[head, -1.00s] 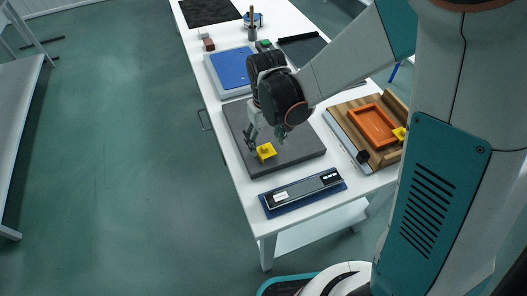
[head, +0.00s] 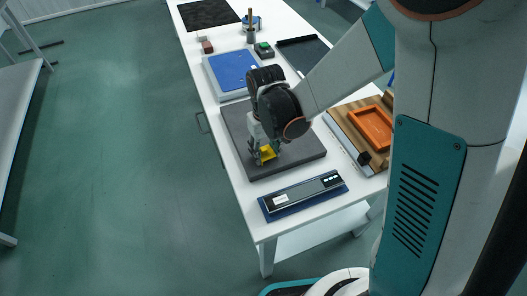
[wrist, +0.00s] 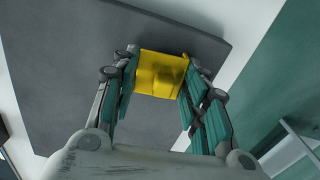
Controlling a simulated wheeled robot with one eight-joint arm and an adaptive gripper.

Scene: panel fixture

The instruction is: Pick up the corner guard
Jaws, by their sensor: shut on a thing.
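The yellow corner guard (head: 267,153) is at the near part of the dark grey mat (head: 300,157) on the white table. My gripper (head: 262,156) reaches down to it and is shut on it. In the wrist view the corner guard (wrist: 161,73) sits between the two fingertips (wrist: 160,80), with a finger against each side. A rounded raised part shows on its face. Its underside is hidden, and I cannot tell whether it still touches the mat.
An orange tray (head: 371,128) on a wooden board is to the right. A blue panel (head: 232,70) lies behind the mat. Open floor (head: 110,150) is to the left.

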